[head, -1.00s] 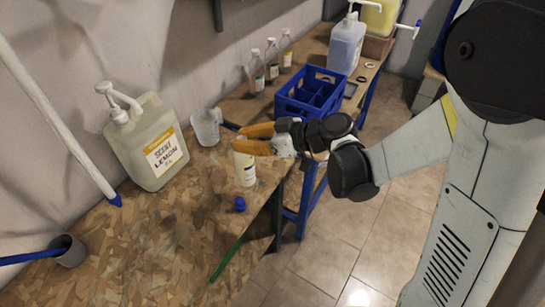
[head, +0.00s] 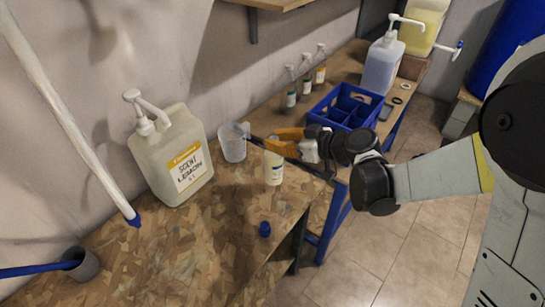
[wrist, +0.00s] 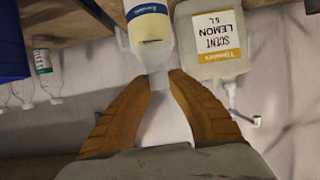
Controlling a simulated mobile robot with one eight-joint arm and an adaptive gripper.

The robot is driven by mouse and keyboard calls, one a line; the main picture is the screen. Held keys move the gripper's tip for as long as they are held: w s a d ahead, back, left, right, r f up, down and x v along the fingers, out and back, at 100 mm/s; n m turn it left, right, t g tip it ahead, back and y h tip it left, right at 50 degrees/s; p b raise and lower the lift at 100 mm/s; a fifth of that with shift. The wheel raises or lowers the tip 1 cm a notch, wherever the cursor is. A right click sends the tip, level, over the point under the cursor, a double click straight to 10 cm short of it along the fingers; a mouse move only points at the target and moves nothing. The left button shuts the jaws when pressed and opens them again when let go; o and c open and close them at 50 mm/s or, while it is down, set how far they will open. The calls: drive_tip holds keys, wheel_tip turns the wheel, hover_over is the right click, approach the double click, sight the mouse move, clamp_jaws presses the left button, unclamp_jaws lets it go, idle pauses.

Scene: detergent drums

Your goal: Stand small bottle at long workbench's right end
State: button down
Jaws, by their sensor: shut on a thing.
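My gripper (head: 277,141) is shut on the neck of a small pale bottle (head: 273,168) with a white label, held upright over the near wood-chip bench top. In the wrist view the bottle (wrist: 150,38) shows a blue-banded label, with its neck between both orange fingertips (wrist: 160,78). I cannot tell whether its base touches the bench. The near bench (head: 180,250) ends at its right edge, just right of the bottle. A second bench (head: 255,108) runs on behind it along the wall.
A blue cap (head: 264,229) lies in front. A blue crate (head: 345,107), several small bottles and a blue-liquid jug (head: 383,66) stand on the far bench.

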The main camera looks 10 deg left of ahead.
sight(274, 160)
drive_tip(key=shift+a+f, duration=0.2)
drive_tip(key=shift+a, duration=0.15)
drive_tip(key=shift+f, duration=0.25)
drive_tip(key=shift+f+b, duration=1)
drive_tip(key=shift+f, duration=0.75)
drive_tip(key=shift+f, duration=0.15)
drive_tip(key=c, duration=1.4)
unclamp_jaws()
drive_tip(key=shift+o, duration=0.2)
